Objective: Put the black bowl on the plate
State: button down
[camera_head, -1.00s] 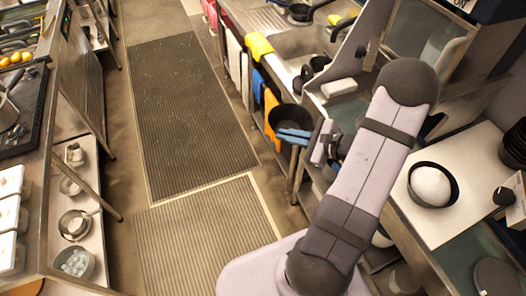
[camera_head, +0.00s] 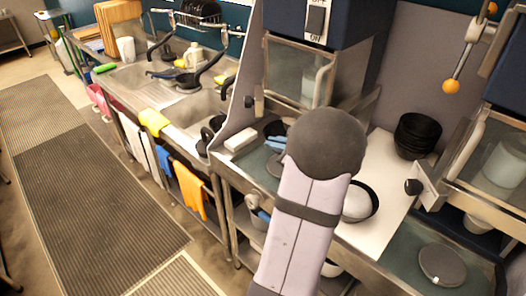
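A black bowl (camera_head: 275,128) shows beside the rounded dark joint of my arm, over the teal counter section right of the sink. My gripper (camera_head: 277,143) shows only as blue fingers at the bowl's near side. They appear closed on its rim, and the bowl looks roughly level. My arm hides the rest of the gripper and part of the bowl. Whether the bowl touches the counter cannot be told. A dark, flat round plate (camera_head: 442,265) lies on the teal surface at the lower right. A white rounded item (camera_head: 357,202) sits in another dark bowl, partly behind my arm.
A stack of black bowls (camera_head: 416,134) stands on the white board (camera_head: 388,160). A white block (camera_head: 240,140) lies left of the held bowl. A grey partition (camera_head: 235,90) separates the sinks (camera_head: 195,107) from this counter. Cabinets with glass fronts overhang the counter's back and right.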

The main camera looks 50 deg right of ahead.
jog(key=shift+d+f, duration=0.1)
jog(key=shift+f, duration=0.05)
notch_tip(320, 180, down, 6)
jog(key=b, duration=0.4)
jog(key=shift+f, duration=0.25)
jog(key=shift+f+b, duration=0.45)
jog(key=shift+b, duration=0.3)
dwell(0.5)
jog(key=c, duration=1.9)
grip_release()
jog(key=shift+o, duration=0.2)
jog(key=shift+s, duration=0.15)
jog(key=b+v, duration=0.2)
jog(key=v, duration=0.5)
jog(key=shift+r, duration=0.1)
